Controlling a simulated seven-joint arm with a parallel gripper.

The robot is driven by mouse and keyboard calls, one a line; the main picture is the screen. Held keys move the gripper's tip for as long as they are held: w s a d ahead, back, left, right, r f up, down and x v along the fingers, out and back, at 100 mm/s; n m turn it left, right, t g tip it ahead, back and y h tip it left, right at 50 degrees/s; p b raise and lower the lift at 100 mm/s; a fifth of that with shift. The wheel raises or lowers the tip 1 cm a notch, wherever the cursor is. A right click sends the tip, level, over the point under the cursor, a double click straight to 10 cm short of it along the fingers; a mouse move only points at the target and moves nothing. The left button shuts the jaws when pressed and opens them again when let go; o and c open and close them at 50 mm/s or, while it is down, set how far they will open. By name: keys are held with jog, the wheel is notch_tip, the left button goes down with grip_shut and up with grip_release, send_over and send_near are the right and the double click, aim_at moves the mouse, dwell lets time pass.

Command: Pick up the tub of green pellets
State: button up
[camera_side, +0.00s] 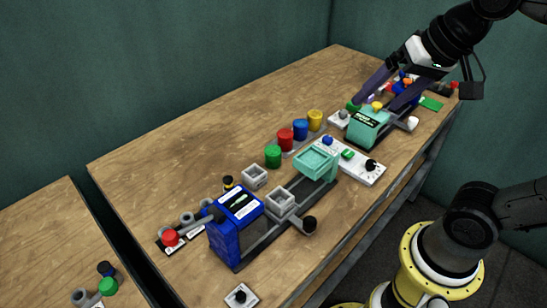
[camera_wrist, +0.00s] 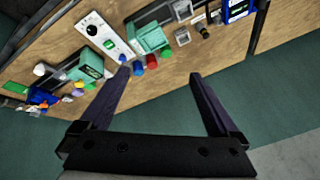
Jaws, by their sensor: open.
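A green tub (camera_side: 273,157) stands at the near end of a row of coloured tubs on the bench; it also shows in the wrist view (camera_wrist: 165,51). Its contents are too small to make out. In the row behind it are a red tub (camera_side: 285,137), a blue tub (camera_side: 300,129) and a yellow tub (camera_side: 314,120). My gripper (camera_side: 372,105) is open and empty, its two dark fingers spread above the far part of the bench, well apart from the green tub. In the wrist view my gripper (camera_wrist: 160,72) has the red and green tubs beyond the gap between its fingertips.
A teal press (camera_side: 368,128) stands below my gripper, with a white control panel (camera_side: 358,162) beside it. A blue press (camera_side: 234,225) with grey square cups stands nearer. Small coloured items crowd the far end. The bench's back left is bare wood.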

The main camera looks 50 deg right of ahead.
jog(key=w+r+m, duration=0.2)
jog(key=w+m, duration=0.1)
jog(key=w, duration=0.3)
jog(key=m+g, duration=0.5)
send_over(273, 150)
notch_tip(273, 150, down, 15)
jog(key=shift+g, duration=0.5)
notch_tip(273, 150, down, 14)
jog(key=shift+a+r, duration=0.1)
jog(key=shift+r, duration=0.05)
jog(key=shift+f, duration=3.1)
jog(key=c, duration=1.5)
jog(key=r, duration=1.1)
jog(key=shift+s, duration=0.35)
jog(key=s+r, duration=0.2)
jog(key=s, duration=0.2)
jog(key=s+r, duration=0.3)
jog(key=s, duration=0.1)
jog(key=s+r, duration=0.2)
jog(key=s, duration=0.3)
jog(key=shift+s+d+r, duration=0.1)
jog(key=shift+d+r, duration=0.1)
jog(key=shift+r, duration=0.2)
